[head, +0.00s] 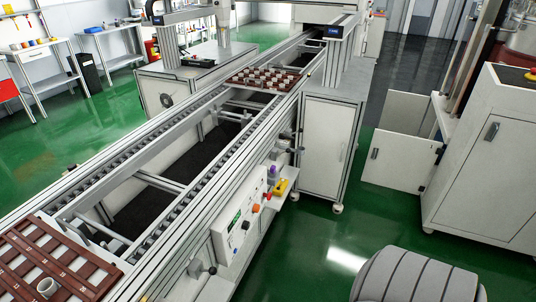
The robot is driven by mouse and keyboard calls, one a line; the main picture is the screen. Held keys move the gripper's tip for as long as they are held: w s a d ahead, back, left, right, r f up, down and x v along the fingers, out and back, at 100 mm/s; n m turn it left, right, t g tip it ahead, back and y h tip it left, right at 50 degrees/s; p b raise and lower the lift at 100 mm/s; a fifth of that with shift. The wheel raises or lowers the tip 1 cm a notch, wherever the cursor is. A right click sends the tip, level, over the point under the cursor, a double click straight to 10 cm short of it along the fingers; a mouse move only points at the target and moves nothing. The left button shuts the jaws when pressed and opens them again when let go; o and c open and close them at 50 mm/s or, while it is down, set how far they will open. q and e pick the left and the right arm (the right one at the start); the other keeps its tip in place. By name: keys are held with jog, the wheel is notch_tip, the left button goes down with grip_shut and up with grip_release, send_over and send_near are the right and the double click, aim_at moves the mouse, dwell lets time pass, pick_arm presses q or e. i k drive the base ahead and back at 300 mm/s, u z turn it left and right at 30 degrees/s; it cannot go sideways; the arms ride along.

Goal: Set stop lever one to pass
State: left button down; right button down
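Lever-like fittings with dark knobs sit on the near side of the conveyor (185,205). One fitting (200,268) is at the lower middle, left of the control panel. Another group of fittings (290,142) is farther up, beyond the panel. I cannot read which one is stop lever one, nor its setting. The control panel (240,222) is white with a green label, an orange knob and a few buttons. Neither of my grippers is in view.
Another brown tray (237,81) with several white pots is farther along. A small shelf (288,196) holds yellow and purple items.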

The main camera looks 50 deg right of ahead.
aim_at(212, 270)
jog(key=z, duration=0.95)
jog(key=k, duration=1.35)
jog(key=u, duration=0.65)
jog(key=i, duration=0.95)
jog(key=u, duration=0.35)
